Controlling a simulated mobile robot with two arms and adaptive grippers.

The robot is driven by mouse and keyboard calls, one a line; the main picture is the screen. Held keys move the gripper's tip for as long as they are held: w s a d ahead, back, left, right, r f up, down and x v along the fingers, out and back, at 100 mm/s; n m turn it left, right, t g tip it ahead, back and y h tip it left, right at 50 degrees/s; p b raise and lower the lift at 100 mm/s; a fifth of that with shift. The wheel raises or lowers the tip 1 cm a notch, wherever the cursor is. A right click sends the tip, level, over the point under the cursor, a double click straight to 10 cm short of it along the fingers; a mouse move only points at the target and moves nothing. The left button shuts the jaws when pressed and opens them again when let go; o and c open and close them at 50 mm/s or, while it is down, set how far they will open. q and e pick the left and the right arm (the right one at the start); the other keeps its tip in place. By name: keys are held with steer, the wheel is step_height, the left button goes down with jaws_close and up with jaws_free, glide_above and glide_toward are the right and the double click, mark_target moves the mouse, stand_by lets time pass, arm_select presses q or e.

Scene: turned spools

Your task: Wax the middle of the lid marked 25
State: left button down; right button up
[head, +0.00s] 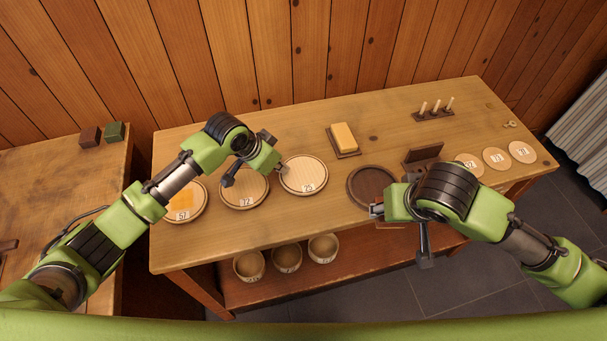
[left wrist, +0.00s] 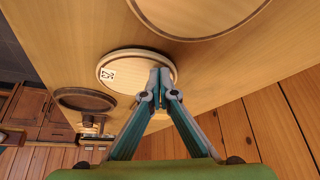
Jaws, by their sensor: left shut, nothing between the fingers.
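The lid marked 25 (head: 304,168) is a pale round wooden disc lying flat on the table, its middle bare. It also shows in the left wrist view (left wrist: 130,65). My left gripper (head: 281,166) is shut and empty at this lid's left edge; in the left wrist view its fingertips (left wrist: 160,80) overlap the rim. I cannot tell whether they touch it. A yellow block (head: 343,135) sits on a small dark wooden tray (head: 348,154) behind and right of the lid. My right gripper (head: 376,210) is by the front edge of a dark round plate (head: 372,184); its jaws are unclear.
The lid marked 72 (head: 243,185) and the lid marked 57 (head: 190,211), bearing a yellow-orange patch, lie to the left. A dark stand (head: 422,156), a peg rack (head: 433,115) and numbered discs (head: 496,158) are at the right. Bowls (head: 287,259) stand on the lower shelf.

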arm_select(q)
steer(key=shift+f, duration=0.4)
arm_select(e)
steer(key=shift+f, duration=0.1)
arm_select(q)
steer(key=shift+r, duration=0.1)
